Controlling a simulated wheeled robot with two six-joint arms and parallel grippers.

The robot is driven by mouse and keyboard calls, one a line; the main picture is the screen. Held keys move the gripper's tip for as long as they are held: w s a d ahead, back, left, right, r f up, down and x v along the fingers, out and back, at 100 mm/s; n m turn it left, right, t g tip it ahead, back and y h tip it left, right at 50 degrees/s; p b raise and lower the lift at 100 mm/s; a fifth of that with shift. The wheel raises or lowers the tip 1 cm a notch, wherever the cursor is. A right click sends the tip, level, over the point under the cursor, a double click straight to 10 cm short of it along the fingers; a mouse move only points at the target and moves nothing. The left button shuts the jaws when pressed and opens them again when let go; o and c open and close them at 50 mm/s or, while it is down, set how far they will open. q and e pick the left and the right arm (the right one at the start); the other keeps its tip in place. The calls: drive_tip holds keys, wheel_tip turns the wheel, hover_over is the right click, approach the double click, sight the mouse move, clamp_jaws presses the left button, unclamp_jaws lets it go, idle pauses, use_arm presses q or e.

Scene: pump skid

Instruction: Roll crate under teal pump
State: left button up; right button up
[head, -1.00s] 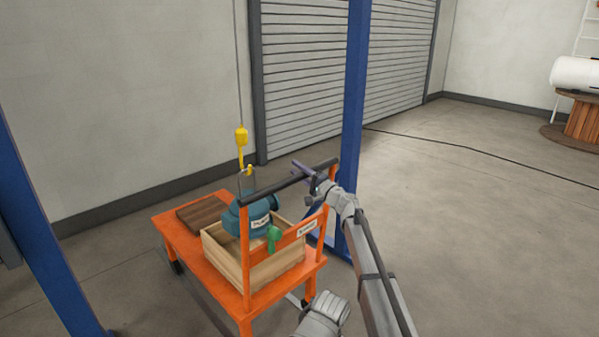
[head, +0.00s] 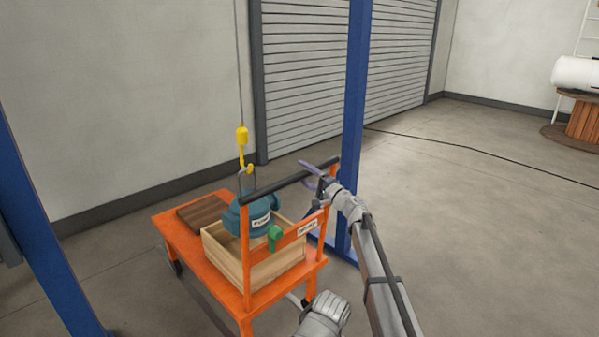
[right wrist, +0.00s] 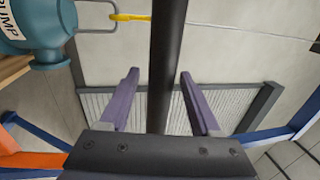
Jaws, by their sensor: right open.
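The open wooden crate (head: 227,263) sits on an orange cart (head: 183,232). The teal pump (head: 262,208) hangs by its loop from a yellow hook (head: 242,145) and shows over the crate; whether it touches the crate is unclear. It also shows at the upper left of the right wrist view (right wrist: 32,30). The cart's black handle bar (head: 285,182) spans two orange posts. My right gripper (head: 312,174) is open at the bar's right end. In the right wrist view the bar (right wrist: 165,60) runs between the two purple fingers, with gaps on both sides.
A brown wooden block (head: 203,212) lies on the cart's far left end. Blue posts stand left (head: 40,230) and right (head: 354,110) of the cart. A cable (head: 480,154) crosses the floor, which is open at right.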

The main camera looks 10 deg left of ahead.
drive_tip(key=v, duration=0.5)
drive_tip(key=shift+b, duration=0.4)
drive_tip(key=s+d+f+n+g+h, duration=0.3)
drive_tip(key=s+d+f, duration=0.2)
drive_tip(key=s+f, duration=0.4)
drive_tip(key=s+d+f+n+g+h, duration=0.35)
drive_tip(key=s+f, duration=0.35)
drive_tip(key=s, duration=0.4)
drive_tip(key=s+d+f+g+h, duration=0.2)
drive_tip(key=s+d+f+h, duration=0.3)
drive_tip(key=s+d, duration=0.55)
drive_tip(key=s+d+f+g+h, duration=0.2)
drive_tip(key=s+d+f+h, duration=0.3)
drive_tip(key=s+d, duration=0.6)
drive_tip(key=s+a+r+n+p, duration=0.2)
drive_tip(key=a+r+p, duration=0.2)
drive_tip(key=r+p, duration=0.6)
drive_tip(key=s+a+r+n+h+p, duration=0.1)
drive_tip(key=a+r+p, duration=0.4)
drive_tip(key=r+p, duration=0.5)
drive_tip(key=shift+s+a+n+g, duration=0.25)
drive_tip(key=shift+s+n+g, duration=0.25)
drive_tip(key=shift+s, duration=0.65)
